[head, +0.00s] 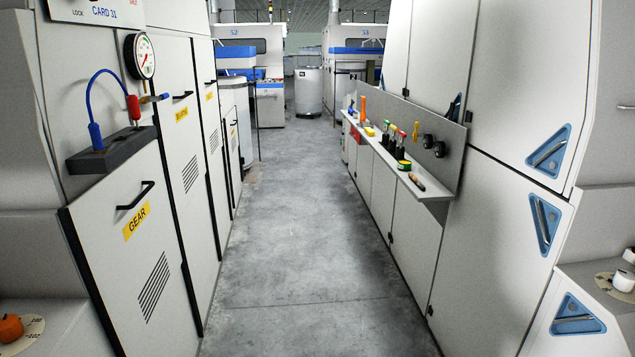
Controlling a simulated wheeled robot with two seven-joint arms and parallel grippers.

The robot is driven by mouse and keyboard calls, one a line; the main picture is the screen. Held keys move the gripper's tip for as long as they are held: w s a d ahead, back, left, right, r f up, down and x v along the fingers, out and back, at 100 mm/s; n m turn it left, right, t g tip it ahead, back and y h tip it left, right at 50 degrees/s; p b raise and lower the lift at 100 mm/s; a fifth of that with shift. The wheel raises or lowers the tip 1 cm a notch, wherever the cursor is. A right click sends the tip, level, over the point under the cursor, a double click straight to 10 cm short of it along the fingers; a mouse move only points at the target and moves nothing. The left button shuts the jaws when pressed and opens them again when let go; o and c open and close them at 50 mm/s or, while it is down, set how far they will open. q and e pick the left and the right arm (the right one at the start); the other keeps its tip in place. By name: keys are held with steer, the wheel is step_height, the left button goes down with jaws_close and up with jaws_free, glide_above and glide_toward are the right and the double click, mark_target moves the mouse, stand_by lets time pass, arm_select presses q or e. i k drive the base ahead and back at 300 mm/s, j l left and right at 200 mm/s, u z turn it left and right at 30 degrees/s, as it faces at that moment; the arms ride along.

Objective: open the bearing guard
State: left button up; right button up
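A row of white guard doors runs along the left machine. The nearest door (112,262) has a black handle (136,195), a yellow GEAR label (136,221) and slanted vents; it looks shut. The door behind it (172,165) has a black handle (182,95) and a yellow label (181,115) that is too small to read surely but may say BEARING; this door looks shut too. A third door (207,135) farther on has a handle and a small yellow label (209,96) I cannot read. Neither of my grippers is in view.
A dark ledge (112,150) with a blue hose and a gauge (140,55) juts out above the GEAR door. A shelf (432,188) with several tools lines the right machine. The grey floor aisle (290,250) is clear. Bins (308,92) stand at the far end.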

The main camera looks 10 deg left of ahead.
mark_target(179, 114)
steer(key=i+l+u, duration=0.2)
steer(key=i+u, duration=0.25)
steer(key=i+l+u, duration=0.5)
steer(key=i, duration=0.15)
steer(key=i+l+u, duration=0.6)
steer(key=i+l, duration=0.5)
steer(key=i, duration=0.15)
